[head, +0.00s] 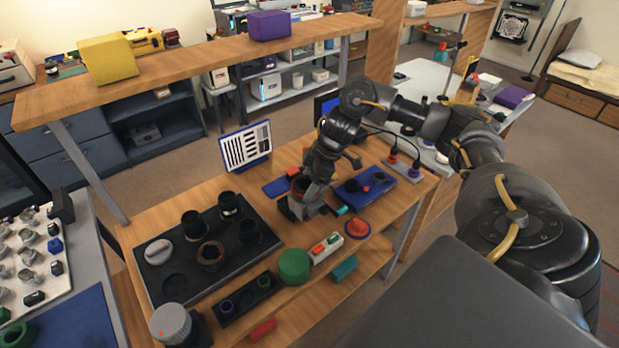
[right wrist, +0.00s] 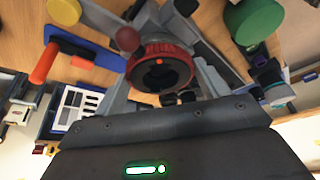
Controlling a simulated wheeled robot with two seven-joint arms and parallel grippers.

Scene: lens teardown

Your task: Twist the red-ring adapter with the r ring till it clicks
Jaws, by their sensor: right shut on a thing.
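The red-ring adapter (right wrist: 160,68) shows in the right wrist view as a dark round body with a red ribbed ring and a small orange mark on its face. It sits between the two grey fingers of my right gripper (head: 308,198), which is shut on it. In the head view the gripper points down over the wooden bench, and its wrist and fingers hide most of the adapter. I cannot tell what lies directly under the adapter. My left gripper is in neither view.
A black tray (head: 178,282) with several dark lens parts lies left on the bench (head: 150,213). A blue mat (head: 398,190) with small dark parts is right of the gripper. A green cylinder (head: 294,266) and a red disc (head: 357,228) stand in front. A white chart (head: 245,146) stands behind.

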